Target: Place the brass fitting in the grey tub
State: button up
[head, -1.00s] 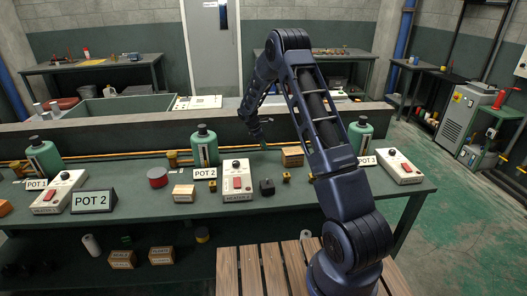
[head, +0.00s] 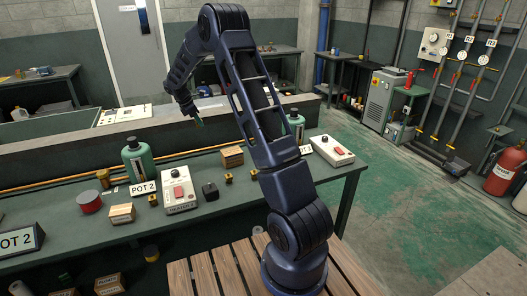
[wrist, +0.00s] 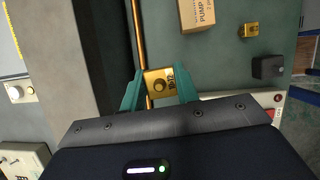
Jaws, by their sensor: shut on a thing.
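My gripper (head: 198,121) is above the back of the green bench (head: 225,212), near the low grey wall behind it. In the wrist view its green fingers (wrist: 158,90) are shut on a small brass fitting (wrist: 157,82), a square block with a dark round mark and lettering. The held fitting is too small to make out in the head view. A long grey-green open tub (head: 45,126) shows at the left, behind the low wall, partly cut off. I cannot tell whether it is the grey tub.
On the bench stand a green bottle (head: 138,160), a white heater box (head: 180,190), a black block (head: 210,190), a cardboard box (head: 232,157) and small brass pieces (head: 228,178). A copper pipe (head: 185,155) runs along the back. Open floor (head: 400,215) lies to the right.

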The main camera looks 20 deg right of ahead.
jog(key=s+d, duration=0.8)
jog(key=d, duration=0.4)
jog(key=s+d+m, duration=0.1)
jog(key=s+d, duration=0.7)
jog(key=d, duration=0.5)
jog(key=s+d, duration=0.8)
jog(key=d, duration=0.4)
notch_tip(320, 180, down, 20)
jog(key=shift+d+r, duration=0.1)
jog(key=shift+r, duration=0.15)
jog(key=o, duration=1)
jog(key=shift+f, duration=0.1)
